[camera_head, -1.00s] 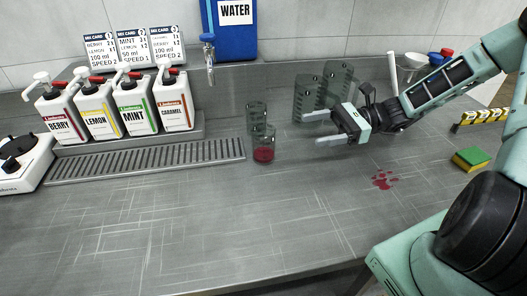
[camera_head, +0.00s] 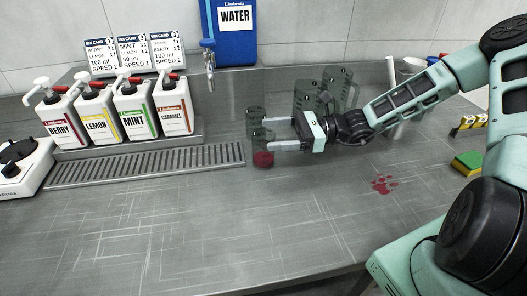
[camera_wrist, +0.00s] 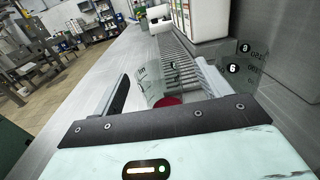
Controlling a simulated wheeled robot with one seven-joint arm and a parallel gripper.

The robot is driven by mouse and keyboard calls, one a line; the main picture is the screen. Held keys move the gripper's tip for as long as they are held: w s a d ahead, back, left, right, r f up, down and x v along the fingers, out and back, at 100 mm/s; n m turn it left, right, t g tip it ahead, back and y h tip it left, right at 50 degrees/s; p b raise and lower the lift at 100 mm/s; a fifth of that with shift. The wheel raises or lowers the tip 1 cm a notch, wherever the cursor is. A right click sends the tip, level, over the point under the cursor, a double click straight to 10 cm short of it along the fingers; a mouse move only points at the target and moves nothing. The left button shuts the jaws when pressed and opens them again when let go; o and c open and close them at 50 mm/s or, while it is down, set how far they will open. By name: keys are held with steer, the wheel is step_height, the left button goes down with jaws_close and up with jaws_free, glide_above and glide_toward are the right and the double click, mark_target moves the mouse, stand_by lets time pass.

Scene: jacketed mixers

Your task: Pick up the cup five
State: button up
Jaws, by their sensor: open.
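A small clear cup with red liquid (camera_head: 263,158) stands upright on the steel counter, in front of another clear cup (camera_head: 255,114). My gripper (camera_head: 268,133) is open, its fingers pointing left at the red-liquid cup. In the wrist view this cup (camera_wrist: 168,101) shows between the two spread fingers of my gripper (camera_wrist: 163,80); I cannot tell whether they touch it. It bears a dark round mark whose number I cannot read clearly. No cup marked five is readable.
Clear measuring vessels (camera_head: 306,91) stand behind my gripper; marks 8 and 6 show in the wrist view (camera_wrist: 236,70). Pump bottles (camera_head: 128,110) and a drain grate (camera_head: 150,163) lie left. A red spill (camera_head: 383,184) and a sponge (camera_head: 467,163) are right. The front counter is clear.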

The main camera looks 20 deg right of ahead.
mark_target(253, 136)
steer(key=x, duration=0.5)
steer(key=shift+s+a, duration=0.15)
steer(key=shift+s, duration=0.05)
steer(key=shift+c, duration=0.3)
steer(key=c, duration=1.2)
